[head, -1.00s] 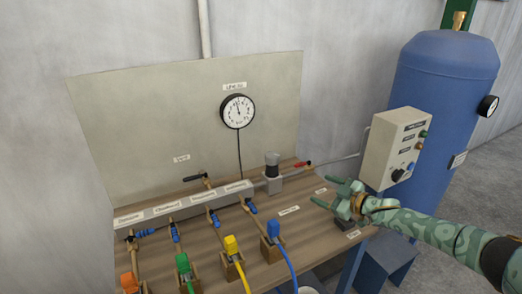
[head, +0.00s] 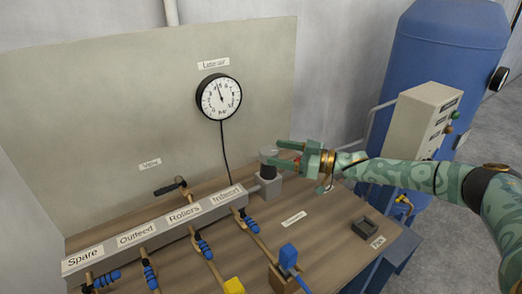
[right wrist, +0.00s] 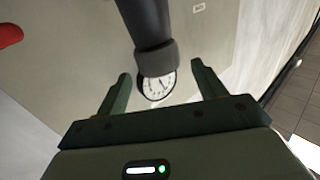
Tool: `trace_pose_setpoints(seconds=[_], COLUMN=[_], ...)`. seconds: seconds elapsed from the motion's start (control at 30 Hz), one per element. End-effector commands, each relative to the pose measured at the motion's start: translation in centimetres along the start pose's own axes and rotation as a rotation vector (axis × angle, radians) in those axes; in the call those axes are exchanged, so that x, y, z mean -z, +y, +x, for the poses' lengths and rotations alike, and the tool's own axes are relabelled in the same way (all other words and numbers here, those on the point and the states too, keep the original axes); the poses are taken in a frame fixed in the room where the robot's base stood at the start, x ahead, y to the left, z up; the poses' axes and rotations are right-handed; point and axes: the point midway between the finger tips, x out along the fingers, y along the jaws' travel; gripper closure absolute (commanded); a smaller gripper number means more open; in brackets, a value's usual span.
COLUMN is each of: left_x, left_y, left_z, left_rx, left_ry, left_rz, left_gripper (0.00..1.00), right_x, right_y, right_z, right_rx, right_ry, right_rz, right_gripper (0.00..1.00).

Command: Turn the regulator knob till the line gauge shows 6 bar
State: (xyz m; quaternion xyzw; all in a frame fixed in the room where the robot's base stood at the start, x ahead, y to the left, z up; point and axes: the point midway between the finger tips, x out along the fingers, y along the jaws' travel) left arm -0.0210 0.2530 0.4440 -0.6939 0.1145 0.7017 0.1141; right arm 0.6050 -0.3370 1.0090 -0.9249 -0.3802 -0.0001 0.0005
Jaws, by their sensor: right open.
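The regulator (head: 267,171) stands at the far right end of the manifold, with a dark body and a grey knob (head: 267,151) on top. My right gripper (head: 274,154) is open at knob height, its fingertips by the knob. In the right wrist view its two fingers (right wrist: 161,69) lie on either side of the knob's grey end (right wrist: 158,60), with gaps; whether they reach around it I cannot tell. The round line gauge (head: 218,97) hangs on the back panel; its needle points up and slightly left, and its numbers are too small to read surely. My left gripper is out of view.
The labelled manifold (head: 165,228) with several blue-handled valves runs along the bench (head: 330,222). A dark-handled vent valve (head: 170,188) stands behind it. A grey control box (head: 420,120) and a blue tank (head: 440,60) are at the right.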

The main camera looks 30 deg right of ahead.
Motion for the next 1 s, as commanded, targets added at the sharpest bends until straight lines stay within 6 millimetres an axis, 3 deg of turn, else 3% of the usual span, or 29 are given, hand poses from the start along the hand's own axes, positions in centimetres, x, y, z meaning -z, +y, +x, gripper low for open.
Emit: trace_pose_setpoints(seconds=[0.1, 0.3, 0.67, 0.8, 0.83, 1.0], left_x=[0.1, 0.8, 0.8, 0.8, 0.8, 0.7], left_y=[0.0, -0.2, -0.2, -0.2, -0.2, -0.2], left_z=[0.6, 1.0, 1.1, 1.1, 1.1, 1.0], left_rx=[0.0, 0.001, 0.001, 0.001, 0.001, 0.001], left_ry=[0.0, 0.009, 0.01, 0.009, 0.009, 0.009], left_rz=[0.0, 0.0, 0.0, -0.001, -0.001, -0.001], left_gripper=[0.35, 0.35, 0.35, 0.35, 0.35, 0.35], right_x=[-0.2, -0.2, -0.1, -0.1, -0.1, 0.0], right_y=[0.0, 0.0, 0.1, 0.0, 0.0, 0.0], right_z=[2.6, 5.2, 5.8, 5.8, 5.8, 5.7], right_rx=[0.001, 0.0, -0.002, -0.002, -0.002, -0.004], right_ry=[0.001, 0.0, -0.001, -0.001, -0.001, -0.001], right_rz=[0.001, 0.0, 0.0, 0.0, 0.0, 0.0], right_gripper=[0.3, 0.3, 0.3, 0.69, 0.75, 0.75])
